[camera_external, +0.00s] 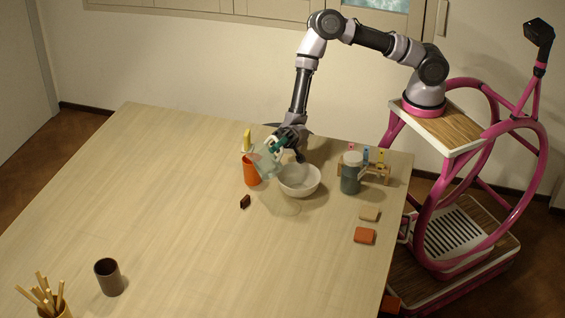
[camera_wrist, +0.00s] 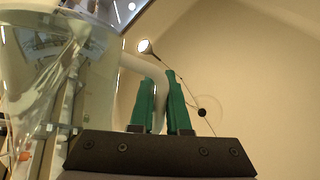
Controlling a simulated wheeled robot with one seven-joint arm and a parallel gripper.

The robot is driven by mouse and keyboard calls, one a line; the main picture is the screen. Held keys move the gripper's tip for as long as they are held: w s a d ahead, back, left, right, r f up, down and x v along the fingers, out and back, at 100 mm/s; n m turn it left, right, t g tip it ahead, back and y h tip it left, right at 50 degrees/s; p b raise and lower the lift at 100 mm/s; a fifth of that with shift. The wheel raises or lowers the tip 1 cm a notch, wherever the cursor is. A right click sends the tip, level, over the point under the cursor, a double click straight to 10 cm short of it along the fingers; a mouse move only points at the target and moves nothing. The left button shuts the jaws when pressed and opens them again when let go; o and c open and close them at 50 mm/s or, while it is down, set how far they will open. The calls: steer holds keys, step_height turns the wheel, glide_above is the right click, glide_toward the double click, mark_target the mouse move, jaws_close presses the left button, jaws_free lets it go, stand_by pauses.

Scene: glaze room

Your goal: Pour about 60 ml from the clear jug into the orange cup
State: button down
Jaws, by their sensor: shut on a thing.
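My gripper (camera_external: 287,138) is above the far part of the table. In the wrist view its green fingers (camera_wrist: 160,105) are shut on the pale handle of the clear jug (camera_wrist: 60,90). The jug (camera_external: 267,160) is held off the table and tilted, its mouth toward the orange cup. The orange cup (camera_external: 252,175) stands upright on the table, just left of the jug, which partly overlaps it in the external view. I cannot tell whether liquid is flowing or how much is in the cup.
A white bowl (camera_external: 300,183) stands close right of the jug. A grey lidded jar (camera_external: 350,180) and a wooden rack (camera_external: 378,174) of coloured vials are farther right.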

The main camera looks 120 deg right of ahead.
steer(key=shift+r, duration=0.1)
steer(key=shift+s+d+r, duration=0.1)
steer(key=shift+s, duration=0.75)
steer(key=shift+d+r+m+t, duration=0.3)
steer(key=shift+m+t, duration=0.1)
steer(key=shift+m, duration=0.1)
stand_by(0.4)
steer(key=shift+d+r+m+t+p, duration=0.45)
steer(key=shift+d+r+m+t, duration=0.05)
steer(key=shift+d+m+t, duration=0.3)
stand_by(0.6)
steer(key=shift+a+n, duration=0.25)
steer(key=shift+n, duration=0.05)
steer(key=a+f+n+g+h, duration=0.1)
steer(key=a+f+n+g, duration=0.3)
steer(key=f+n+g, duration=0.1)
steer(key=shift+s+a+n+g, duration=0.2)
steer(key=shift+a+n+g, duration=0.25)
steer(key=shift+n, duration=0.45)
